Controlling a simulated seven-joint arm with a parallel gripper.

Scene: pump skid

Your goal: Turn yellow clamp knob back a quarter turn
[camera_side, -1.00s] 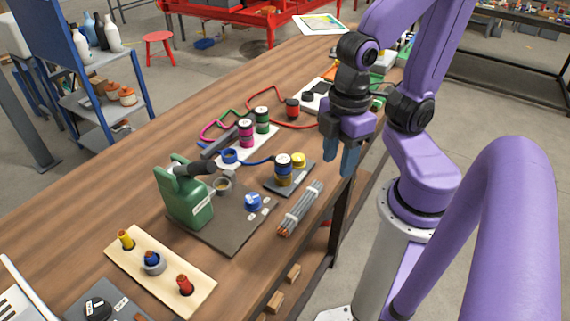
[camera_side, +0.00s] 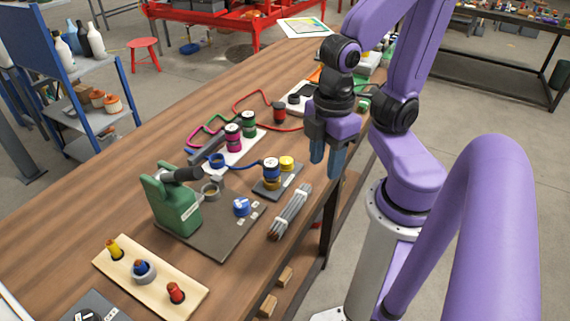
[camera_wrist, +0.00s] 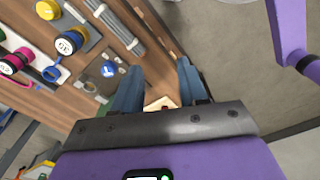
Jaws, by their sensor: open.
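A round yellow knob (camera_side: 287,163) sits on a small dark plate (camera_side: 264,190), beside a cylinder with a blue top and yellow lower part (camera_side: 271,172). In the wrist view the yellow knob (camera_wrist: 47,9) is at the top left, with the blue-and-yellow cylinder (camera_wrist: 70,42) below it. My gripper (camera_side: 326,170) is open and empty, its blue fingers pointing down. It is to the right of the knob in the side view and apart from it. In the wrist view the fingers (camera_wrist: 157,72) are spread over the table's edge.
A grey rod bundle (camera_side: 290,212) lies near the table edge. A green jug-shaped body (camera_side: 176,205) and blue knob (camera_side: 241,206) stand on a dark plate. Pink (camera_side: 232,137) and green (camera_side: 249,124) cylinders stand behind. A pegged wooden board (camera_side: 150,285) is at front.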

